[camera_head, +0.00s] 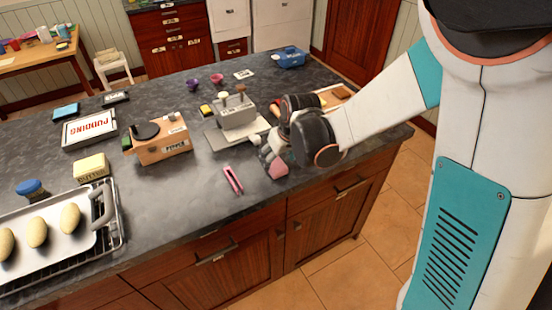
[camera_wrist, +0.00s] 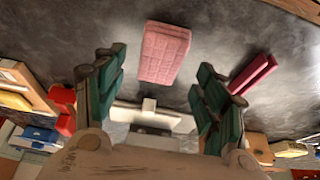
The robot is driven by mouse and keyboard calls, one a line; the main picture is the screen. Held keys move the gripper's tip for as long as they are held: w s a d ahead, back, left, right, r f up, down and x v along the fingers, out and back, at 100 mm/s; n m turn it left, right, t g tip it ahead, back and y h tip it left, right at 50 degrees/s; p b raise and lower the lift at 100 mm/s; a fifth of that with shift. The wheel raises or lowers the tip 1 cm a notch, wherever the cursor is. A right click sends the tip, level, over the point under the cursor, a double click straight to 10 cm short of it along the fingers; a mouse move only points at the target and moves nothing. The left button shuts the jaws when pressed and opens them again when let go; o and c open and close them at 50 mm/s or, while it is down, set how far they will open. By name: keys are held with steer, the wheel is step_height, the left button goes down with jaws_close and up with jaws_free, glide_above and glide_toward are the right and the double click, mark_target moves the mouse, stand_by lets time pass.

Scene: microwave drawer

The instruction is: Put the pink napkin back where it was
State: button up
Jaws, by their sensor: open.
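The pink napkin (camera_wrist: 165,52) is a folded, quilted pink block. In the wrist view it lies ahead of my gripper (camera_wrist: 160,72), roughly in line with the gap between the two green fingers. The fingers are spread wide and neither visibly touches it. In the head view the napkin (camera_head: 278,169) shows on the dark countertop near its front edge, just below my gripper (camera_head: 267,152), which partly hides it. I cannot tell the exact height of the fingers above it.
Pink tongs (camera_head: 233,180) lie on the counter (camera_head: 190,205) left of the napkin. A grey-white appliance (camera_head: 236,115) stands behind, with a wooden box (camera_head: 158,140) further left. A baking tray (camera_head: 85,210) is at far left. Bare counter lies around the tongs.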

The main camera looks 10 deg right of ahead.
steer(key=s+d+r+m+t+p, duration=0.1)
steer(key=s+d+r, duration=0.2)
steer(key=s+r, duration=0.4)
steer(key=s+d+r+m+p, duration=0.1)
steer(key=s+d+r, duration=0.1)
steer(key=s+r, duration=0.5)
steer(key=s+d+r+m+t+h, duration=0.1)
steer(key=s+d+r, duration=0.3)
steer(key=s, duration=0.4)
steer(key=shift+s+d+r+m+t+h, duration=0.2)
steer(key=shift+s+m+t+h, duration=0.1)
steer(key=shift+s+m+t, duration=0.15)
steer(key=shift+w, duration=0.1)
step_height(320, 180, down, 3)
steer(key=b, duration=0.2)
steer(key=shift+b, duration=0.35)
